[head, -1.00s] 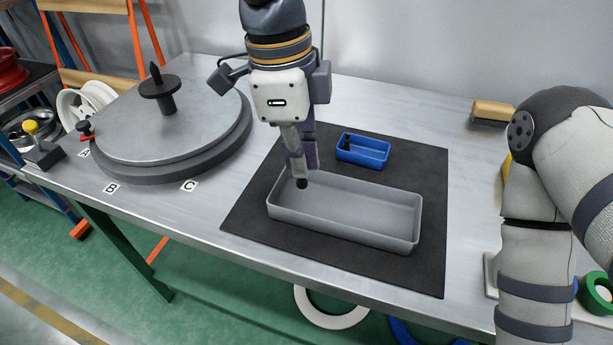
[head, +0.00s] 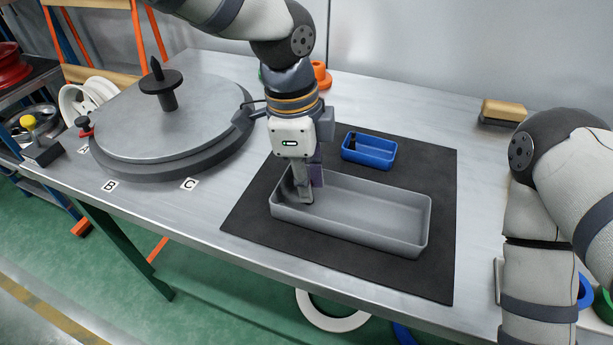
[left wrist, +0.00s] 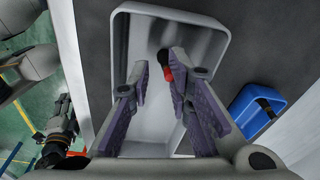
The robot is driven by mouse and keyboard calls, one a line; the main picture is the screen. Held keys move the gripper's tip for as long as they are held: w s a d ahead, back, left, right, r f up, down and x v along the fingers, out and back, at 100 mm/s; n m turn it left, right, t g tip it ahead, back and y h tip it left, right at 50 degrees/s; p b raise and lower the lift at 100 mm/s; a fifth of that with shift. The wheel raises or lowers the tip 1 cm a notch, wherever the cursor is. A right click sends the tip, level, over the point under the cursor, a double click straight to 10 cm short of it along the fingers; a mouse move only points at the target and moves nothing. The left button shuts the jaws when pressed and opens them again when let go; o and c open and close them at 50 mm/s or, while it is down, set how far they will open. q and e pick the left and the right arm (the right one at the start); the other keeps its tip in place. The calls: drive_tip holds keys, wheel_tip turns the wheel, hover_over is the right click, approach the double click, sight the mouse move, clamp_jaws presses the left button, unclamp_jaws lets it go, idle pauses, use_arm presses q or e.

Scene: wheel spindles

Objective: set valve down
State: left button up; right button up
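My left gripper (head: 305,199) points down into the left end of the long grey tray (head: 385,239). In the left wrist view its two purple-padded fingers (left wrist: 158,72) stand apart with a clear gap between them. The valve, a small piece with a black end and a red part (left wrist: 166,63), is low in the tray beside the tip of the right-hand finger. That finger partly covers it, and I see no grip on it. In the head view the gripper hides the valve. My right arm is at the right edge; its gripper is out of the picture.
The grey tray sits on a black mat (head: 250,215). A small blue bin (head: 369,152) with a dark piece inside stands behind it. A large round grey turntable (head: 170,120) with a central spindle is at left. A wooden-backed brush or block (head: 503,111) lies at the back right.

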use_arm(q)
drive_tip(key=shift+f, duration=0.1)
wheel_tip(320, 180, up, 12)
drive_tip(key=a, duration=0.1)
drive_tip(key=shift+a+r, duration=0.2)
idle(0.3)
